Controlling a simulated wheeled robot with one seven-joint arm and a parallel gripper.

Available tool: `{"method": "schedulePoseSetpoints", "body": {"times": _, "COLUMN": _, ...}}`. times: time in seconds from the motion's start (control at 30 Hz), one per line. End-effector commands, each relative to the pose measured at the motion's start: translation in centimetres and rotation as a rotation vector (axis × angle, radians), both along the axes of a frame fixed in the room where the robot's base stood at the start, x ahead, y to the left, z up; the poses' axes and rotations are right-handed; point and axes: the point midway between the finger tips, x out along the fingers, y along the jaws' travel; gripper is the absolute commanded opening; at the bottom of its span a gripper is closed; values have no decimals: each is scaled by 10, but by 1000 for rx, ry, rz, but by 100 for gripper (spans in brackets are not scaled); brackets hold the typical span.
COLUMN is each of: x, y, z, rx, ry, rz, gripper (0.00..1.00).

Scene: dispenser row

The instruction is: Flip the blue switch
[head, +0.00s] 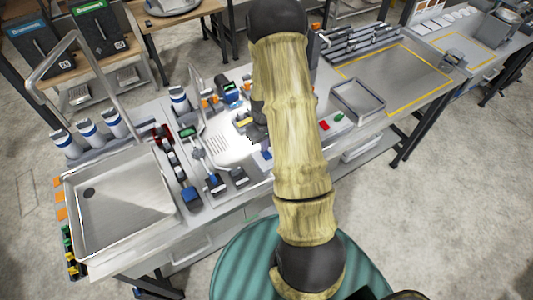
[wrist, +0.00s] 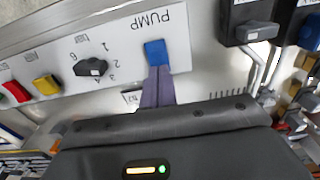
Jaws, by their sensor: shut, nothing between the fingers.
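The blue switch (wrist: 154,53) sits on a pale panel (wrist: 115,48) beside an upside-down "PUMP" label in the wrist view. In the head view a small blue patch (head: 266,153) at the left edge of my arm looks like the same switch. My gripper (wrist: 157,72) is shut and empty, its dark fingertips right at the lower end of the blue switch in the wrist view. I cannot tell whether they touch it. In the head view my arm hides the gripper.
On the same panel are a black rotary knob (wrist: 91,68), a yellow button (wrist: 46,85) and a red button (wrist: 16,92). Black dispenser parts (wrist: 250,25) stand to the right. In the head view a sink (head: 122,205) is at left and an empty tray (head: 358,98) at right.

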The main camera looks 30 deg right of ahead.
Motion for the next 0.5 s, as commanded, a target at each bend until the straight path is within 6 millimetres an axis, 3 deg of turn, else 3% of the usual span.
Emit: {"method": "schedulePoseSetpoints", "body": {"times": 0.5, "x": 0, "y": 0, "z": -7, "rx": 0, "ry": 0, "rz": 0, "gripper": 0}}
